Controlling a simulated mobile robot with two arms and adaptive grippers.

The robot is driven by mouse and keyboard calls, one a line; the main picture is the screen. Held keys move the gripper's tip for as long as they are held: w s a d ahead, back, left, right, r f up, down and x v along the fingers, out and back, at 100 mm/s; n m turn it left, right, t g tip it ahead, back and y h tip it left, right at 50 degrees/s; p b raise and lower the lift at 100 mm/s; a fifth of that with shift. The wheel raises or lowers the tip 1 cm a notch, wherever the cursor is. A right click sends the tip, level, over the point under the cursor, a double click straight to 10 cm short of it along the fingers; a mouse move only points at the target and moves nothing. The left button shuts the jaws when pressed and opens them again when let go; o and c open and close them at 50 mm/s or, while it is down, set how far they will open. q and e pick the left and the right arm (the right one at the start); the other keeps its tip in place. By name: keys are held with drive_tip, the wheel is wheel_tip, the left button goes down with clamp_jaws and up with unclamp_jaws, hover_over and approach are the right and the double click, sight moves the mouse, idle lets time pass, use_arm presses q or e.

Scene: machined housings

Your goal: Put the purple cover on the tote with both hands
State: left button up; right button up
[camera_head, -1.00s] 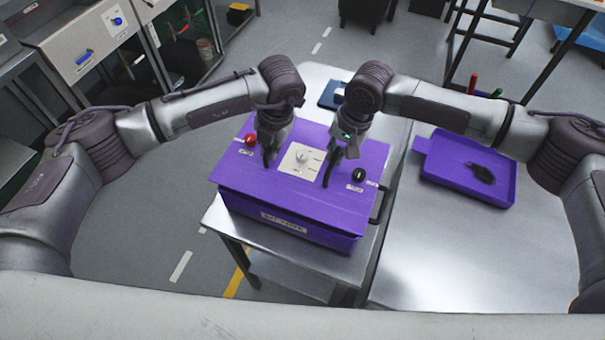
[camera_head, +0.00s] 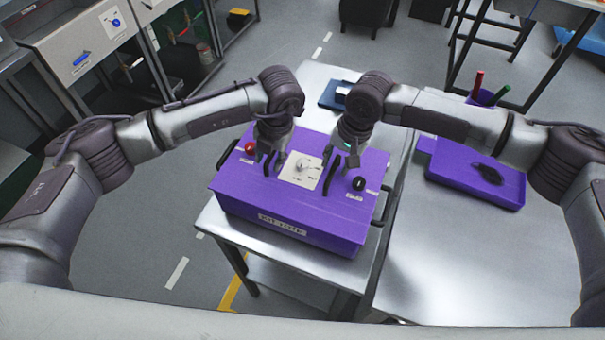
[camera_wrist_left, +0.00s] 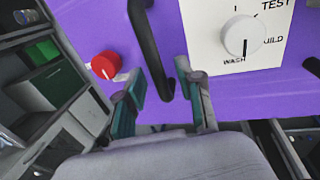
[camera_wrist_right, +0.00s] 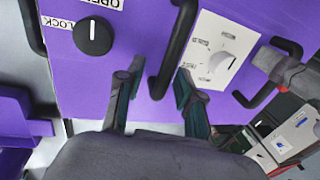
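The purple cover (camera_head: 312,210) lies level on the purple tote (camera_head: 285,228), its edges looking flush with the tote's walls. The cover carries a red knob (camera_head: 250,147), a white dial plate (camera_head: 300,170), a black knob (camera_head: 359,183) and two black bar handles. My left gripper (camera_head: 268,158) is open just above the left handle (camera_wrist_left: 148,45), whose bar shows between its fingers in the left wrist view. My right gripper (camera_head: 340,163) is open above the right handle (camera_wrist_right: 176,48), likewise between its spread fingers. The seam between cover and tote is hard to make out.
The tote stands on a metal table (camera_head: 225,222) with black side handles (camera_head: 384,208). To the right, a purple tray (camera_head: 470,192) with a dark part (camera_head: 488,174) lies on another metal surface (camera_head: 450,270). A dark blue item (camera_head: 334,95) lies behind the tote.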

use_arm(q)
drive_tip(key=shift+r, duration=0.1)
use_arm(e)
drive_tip(key=shift+r, duration=0.3)
use_arm(q)
wheel_tip(320, 180, up, 12)
drive_tip(key=d, duration=0.2)
drive_tip(key=shift+s+f, duration=0.25)
drive_tip(key=shift+s, duration=0.1)
use_arm(e)
wheel_tip(320, 180, up, 11)
drive_tip(key=d, duration=0.2)
drive_tip(key=shift+s, duration=0.3)
use_arm(q)
drive_tip(key=shift+d, duration=0.1)
